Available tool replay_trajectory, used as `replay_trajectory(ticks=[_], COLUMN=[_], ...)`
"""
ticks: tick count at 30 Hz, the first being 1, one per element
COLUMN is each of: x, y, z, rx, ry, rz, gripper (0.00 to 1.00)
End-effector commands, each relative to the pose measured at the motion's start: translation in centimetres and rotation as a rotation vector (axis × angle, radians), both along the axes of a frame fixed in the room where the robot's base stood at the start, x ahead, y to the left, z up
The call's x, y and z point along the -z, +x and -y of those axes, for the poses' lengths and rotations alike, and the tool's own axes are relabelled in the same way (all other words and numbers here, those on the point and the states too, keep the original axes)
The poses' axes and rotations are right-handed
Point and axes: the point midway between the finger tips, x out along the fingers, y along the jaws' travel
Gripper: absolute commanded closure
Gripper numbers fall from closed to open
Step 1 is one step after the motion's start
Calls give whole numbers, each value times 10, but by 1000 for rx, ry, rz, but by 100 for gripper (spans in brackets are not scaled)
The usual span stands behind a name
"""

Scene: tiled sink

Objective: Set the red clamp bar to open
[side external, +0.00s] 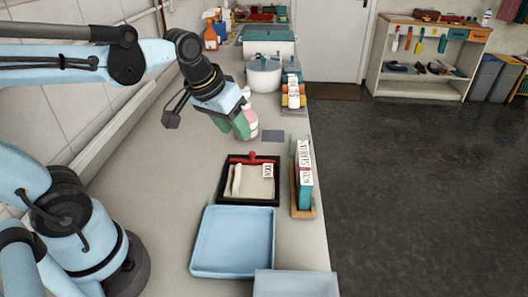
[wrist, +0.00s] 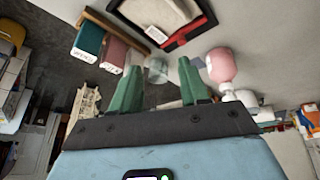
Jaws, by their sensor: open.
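The red clamp bar (side external: 243,158) lies across the far edge of a black tray (side external: 223,190) on the counter. In the wrist view the red bar (wrist: 190,28) shows near the top, along the black tray's edge. I cannot tell its setting from its angle. The tray holds off-white sheets (side external: 252,184) and a small printed card. My gripper (side external: 243,132) has green fingers and hangs beyond the bar, apart from it. In the wrist view my gripper (wrist: 158,66) has its fingers spread with nothing held between them.
A pink bottle (wrist: 221,65) stands beside my right finger in the wrist view. A wooden rack with boxes (side external: 303,190) stands right of the tray. A blue tray (side external: 232,240) lies in front. White pots (side external: 264,75) stand farther back. A grey patch (side external: 271,136) lies bare.

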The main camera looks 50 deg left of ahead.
Motion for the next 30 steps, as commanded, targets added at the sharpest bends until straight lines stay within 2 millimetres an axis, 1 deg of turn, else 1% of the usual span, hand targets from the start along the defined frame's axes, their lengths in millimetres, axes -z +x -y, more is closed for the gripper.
replay_trajectory(ticks=[1, 6, 12, 15, 21, 26, 30], x=[-4, -7, -1, 4, 12, 18, 33], y=[10, 37, 67, 78, 90, 91, 91], z=[-4, -18, -35, -43, -51, -53, -52], rx=[-42, -194, -374, -450, -534, -548, -547], ry=[-16, -67, -113, -128, -141, -142, -142], rz=[-34, -156, -295, -350, -412, -423, -422], gripper=[55, 55, 55, 55, 55, 55, 55])
